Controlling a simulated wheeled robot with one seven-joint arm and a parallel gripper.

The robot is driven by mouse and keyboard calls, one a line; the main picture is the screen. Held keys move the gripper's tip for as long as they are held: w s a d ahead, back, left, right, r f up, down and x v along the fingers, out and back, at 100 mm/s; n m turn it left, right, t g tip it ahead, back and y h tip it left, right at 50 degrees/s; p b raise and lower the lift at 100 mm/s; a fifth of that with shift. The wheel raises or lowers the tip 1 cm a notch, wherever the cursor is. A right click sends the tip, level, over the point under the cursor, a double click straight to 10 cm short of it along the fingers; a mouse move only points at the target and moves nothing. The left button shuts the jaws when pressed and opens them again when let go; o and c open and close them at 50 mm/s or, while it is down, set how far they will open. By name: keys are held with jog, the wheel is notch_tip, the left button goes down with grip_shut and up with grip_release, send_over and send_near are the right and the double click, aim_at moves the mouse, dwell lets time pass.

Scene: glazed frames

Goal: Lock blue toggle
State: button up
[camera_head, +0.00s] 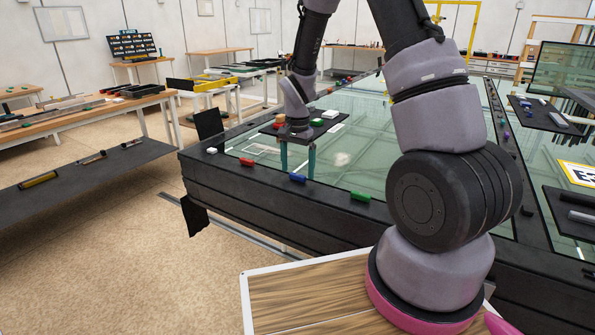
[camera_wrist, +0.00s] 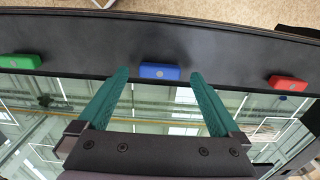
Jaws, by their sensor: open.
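The blue toggle (camera_head: 298,178) is a small block on the black frame edge of the glazed panel, between a red toggle (camera_head: 247,162) and a green toggle (camera_head: 360,196). In the wrist view the blue toggle (camera_wrist: 160,71) lies ahead of my fingertips, centred between them, with a round grey spot on its side. My gripper (camera_head: 298,172) has teal fingers pointing down over the glass by the frame edge. In the wrist view my gripper (camera_wrist: 160,75) is open with nothing between the fingers. Whether the fingertips touch the frame cannot be told.
The glass panel (camera_head: 340,160) spreads behind the frame edge. A white toggle (camera_head: 211,150) sits at the corner. A black tray (camera_head: 310,130) with small coloured blocks is behind my gripper. A dark bench (camera_head: 80,185) stands left, with open floor between.

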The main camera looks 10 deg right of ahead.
jog(key=shift+f, duration=0.65)
jog(key=c, duration=1.4)
